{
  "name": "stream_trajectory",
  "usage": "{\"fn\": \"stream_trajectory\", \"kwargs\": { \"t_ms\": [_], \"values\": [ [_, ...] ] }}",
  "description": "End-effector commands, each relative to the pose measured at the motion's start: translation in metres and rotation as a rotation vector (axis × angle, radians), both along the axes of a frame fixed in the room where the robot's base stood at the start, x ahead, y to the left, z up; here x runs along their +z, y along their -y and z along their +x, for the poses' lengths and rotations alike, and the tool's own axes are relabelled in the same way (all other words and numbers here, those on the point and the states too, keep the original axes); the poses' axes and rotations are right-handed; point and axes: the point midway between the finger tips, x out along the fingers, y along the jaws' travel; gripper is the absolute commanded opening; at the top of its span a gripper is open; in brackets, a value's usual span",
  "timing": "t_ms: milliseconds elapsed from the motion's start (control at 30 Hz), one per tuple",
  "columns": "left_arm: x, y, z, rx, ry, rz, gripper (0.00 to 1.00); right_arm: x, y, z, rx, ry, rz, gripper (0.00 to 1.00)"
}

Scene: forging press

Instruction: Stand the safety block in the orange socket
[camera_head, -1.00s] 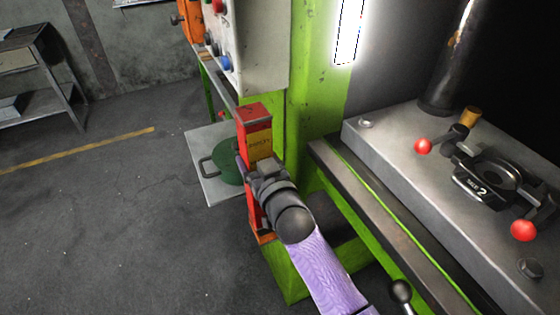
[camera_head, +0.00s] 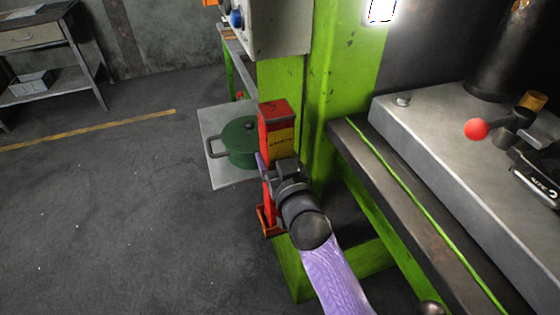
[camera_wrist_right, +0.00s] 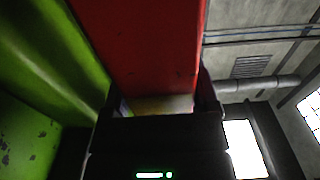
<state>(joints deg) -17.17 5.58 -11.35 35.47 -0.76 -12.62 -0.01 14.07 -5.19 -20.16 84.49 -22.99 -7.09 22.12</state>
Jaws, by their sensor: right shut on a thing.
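The safety block (camera_head: 275,121) is a tall red bar with a yellow label, upright in front of the green press frame. My right gripper (camera_head: 268,172) is shut on it around its middle, its arm reaching in from below. The orange socket (camera_head: 268,230) is a small open holder low on the press frame, directly under the block. The block's lower end is at the socket's mouth; I cannot tell whether it is inside or just above. In the right wrist view the red block (camera_wrist_right: 145,45) fills the space between the fingers. My left gripper is not in view.
The press bed (camera_head: 440,125) with a red-knobbed clamp (camera_head: 477,129) is at right. A shelf table (camera_head: 50,55) stands far left. The floor at left is clear.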

Motion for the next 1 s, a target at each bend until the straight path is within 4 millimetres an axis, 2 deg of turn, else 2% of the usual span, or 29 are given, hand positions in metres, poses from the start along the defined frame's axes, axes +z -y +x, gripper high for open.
{"fn": "stream_trajectory", "kwargs": {
  "t_ms": [200, 233, 333, 533, 600, 800, 900, 1000],
  "values": [
    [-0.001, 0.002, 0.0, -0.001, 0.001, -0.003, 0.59, -0.001, 0.0, 0.0, 0.001, 0.004, 0.001, 0.0],
    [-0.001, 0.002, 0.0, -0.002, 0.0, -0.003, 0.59, -0.002, 0.0, 0.0, 0.0, -0.002, -0.001, 0.81],
    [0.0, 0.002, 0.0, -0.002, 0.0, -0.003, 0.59, -0.002, 0.0, 0.0, 0.0, -0.002, -0.001, 1.0],
    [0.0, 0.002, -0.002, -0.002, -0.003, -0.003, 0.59, -0.001, 0.0, 0.0, 0.0, -0.001, 0.0, 1.0],
    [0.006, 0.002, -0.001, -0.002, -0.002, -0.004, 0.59, 0.004, 0.001, -0.002, 0.0, -0.002, -0.001, 1.0],
    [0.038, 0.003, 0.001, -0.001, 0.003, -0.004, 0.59, 0.007, 0.015, -0.045, -0.001, -0.005, -0.001, 1.0],
    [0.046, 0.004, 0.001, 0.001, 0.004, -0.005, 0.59, 0.005, 0.02, -0.062, 0.0, -0.003, 0.0, 1.0],
    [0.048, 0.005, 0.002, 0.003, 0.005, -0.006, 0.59, 0.002, 0.023, -0.07, 0.0, -0.002, 0.0, 1.0]
  ]
}}
